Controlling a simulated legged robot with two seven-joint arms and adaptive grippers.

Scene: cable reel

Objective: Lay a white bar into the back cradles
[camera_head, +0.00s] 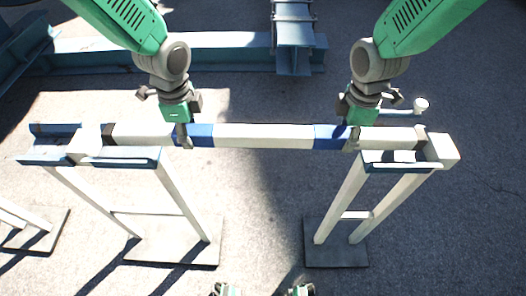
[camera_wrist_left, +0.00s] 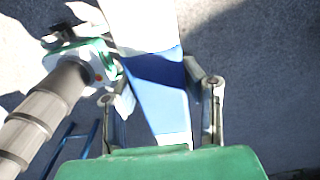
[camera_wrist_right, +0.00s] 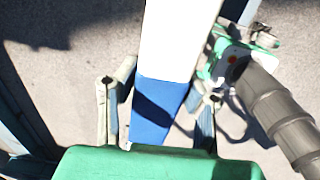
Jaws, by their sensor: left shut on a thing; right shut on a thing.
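The white bar (camera_head: 264,136) has two blue bands and spans between two stands in the head view, roughly level. Its ends lie over the blue-edged cradles, the left cradle (camera_head: 115,160) and the right cradle (camera_head: 392,162). Whether the bar touches the cradle bottoms is hard to tell. My left gripper (camera_head: 185,134) is shut around the left blue band, which also shows between its fingers in the left wrist view (camera_wrist_left: 158,95). My right gripper (camera_head: 351,138) is shut around the right blue band, which also shows in the right wrist view (camera_wrist_right: 155,110).
White stand legs (camera_head: 182,200) on a grey base plate (camera_head: 165,240) hold the left cradle; another base plate (camera_head: 335,243) is under the right one. A blue steel beam (camera_head: 180,52) lies behind. The ground between the stands is clear.

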